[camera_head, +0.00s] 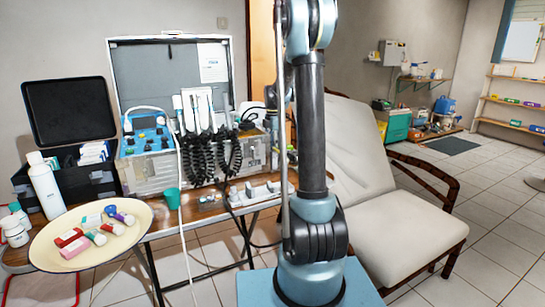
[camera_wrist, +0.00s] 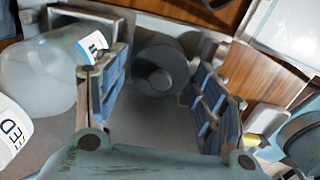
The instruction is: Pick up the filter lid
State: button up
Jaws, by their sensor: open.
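A dark grey round piece with a raised round knob (camera_wrist: 160,68) sits between my two fingers in the wrist view; it looks like the filter lid. My gripper (camera_wrist: 157,82) is open, with one blue-padded finger to the left and one to the right of the piece. A gap shows beside it, and I cannot tell whether either pad touches it. In the head view my arm covers the middle of the picture, and neither my gripper nor the lid can be made out there.
A whitish translucent bottle (camera_wrist: 42,75) stands close to the left finger. Wooden surface (camera_wrist: 265,75) shows on the right. In the head view, a dental unit case (camera_head: 150,172) stands on the table, an oval tray (camera_head: 125,248) holds several tubes, and a reclining chair (camera_head: 400,225) is at right.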

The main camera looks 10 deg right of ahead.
jog(key=shift+f, duration=0.15)
jog(key=c, duration=0.7)
notch_tip(320, 180, up, 10)
dwell(0.4)
